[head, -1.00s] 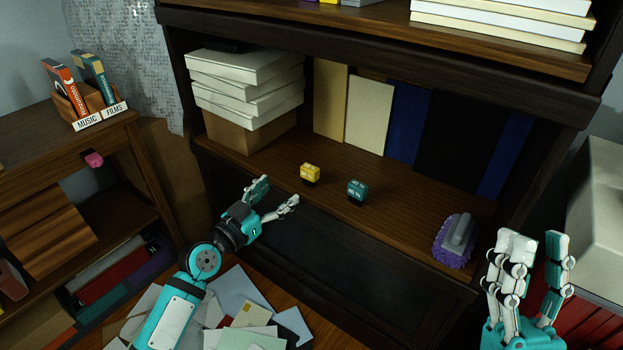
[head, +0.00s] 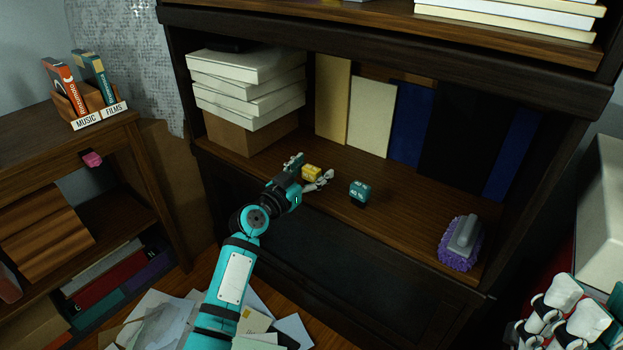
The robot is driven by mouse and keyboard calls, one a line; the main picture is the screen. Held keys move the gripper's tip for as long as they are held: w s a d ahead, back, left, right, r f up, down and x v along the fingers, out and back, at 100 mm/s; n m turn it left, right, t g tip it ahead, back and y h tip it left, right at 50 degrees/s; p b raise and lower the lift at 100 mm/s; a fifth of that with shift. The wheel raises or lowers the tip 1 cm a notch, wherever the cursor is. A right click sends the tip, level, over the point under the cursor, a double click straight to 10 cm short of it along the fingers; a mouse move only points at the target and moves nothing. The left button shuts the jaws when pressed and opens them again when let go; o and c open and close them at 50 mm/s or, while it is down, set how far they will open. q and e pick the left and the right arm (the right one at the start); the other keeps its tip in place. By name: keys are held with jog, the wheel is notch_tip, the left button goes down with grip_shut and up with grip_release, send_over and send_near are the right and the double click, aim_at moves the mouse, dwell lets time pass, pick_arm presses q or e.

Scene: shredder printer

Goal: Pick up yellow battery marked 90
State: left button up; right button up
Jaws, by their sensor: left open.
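The yellow battery (head: 312,172) is a small cube-like block on the brown wooden shelf. Its marking is too small to read here. My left gripper (head: 310,173) is open, with its fingers on either side of the yellow battery. I cannot tell whether they touch it. A teal battery (head: 359,192) with white marks stands on the shelf to the right, apart from the gripper. My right gripper (head: 568,318) is at the lower right corner, partly cut off by the frame and away from the shelf.
A stack of white paper (head: 247,85) on a cardboard box stands at the shelf's left. Upright binders and boards (head: 409,122) line the back. A purple brush (head: 461,243) lies at the shelf's right. The upper shelf (head: 480,48) overhangs.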

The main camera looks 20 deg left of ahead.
pick_arm(q)
jog(key=c, duration=1.2)
jog(key=shift+c, duration=0.2)
jog(key=shift+r, duration=0.15)
